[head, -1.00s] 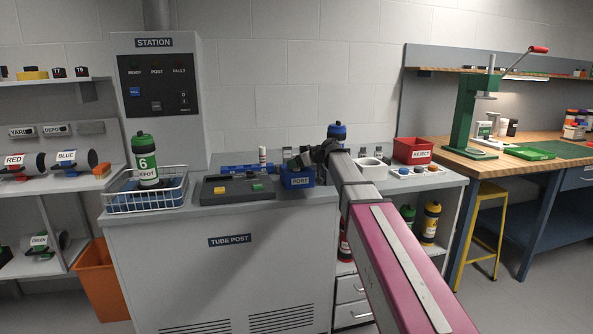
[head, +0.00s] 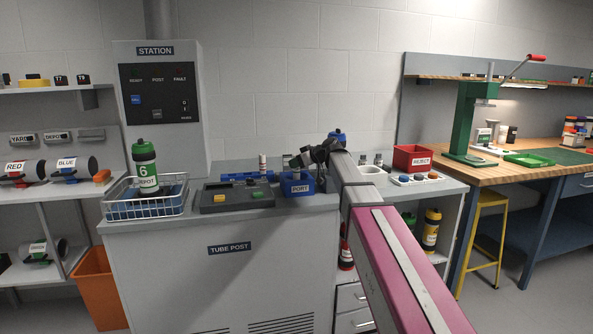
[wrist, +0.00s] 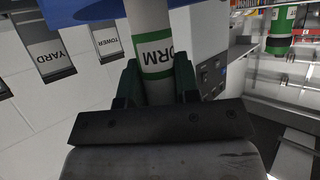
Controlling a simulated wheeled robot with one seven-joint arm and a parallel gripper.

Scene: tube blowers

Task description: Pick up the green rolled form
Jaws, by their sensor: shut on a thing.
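The green rolled form (wrist: 152,35) is a pale roll with a green band lettered "FORM", seen in the wrist view. My gripper (wrist: 157,82) is shut on it, with one dark green finger on each side of the roll. The roll's top end runs out of the picture. In the head view my gripper (head: 312,155) is just above the blue PORT bin (head: 297,188) on the tube post counter. I cannot make out the held roll there.
A dark tray (head: 236,197) with yellow and green pieces lies left of the bin. A wire basket (head: 145,208) holds a green-capped canister (head: 146,166). A white cylinder (head: 263,163) stands behind the tray. A red REJECT bin (head: 412,158) is to the right.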

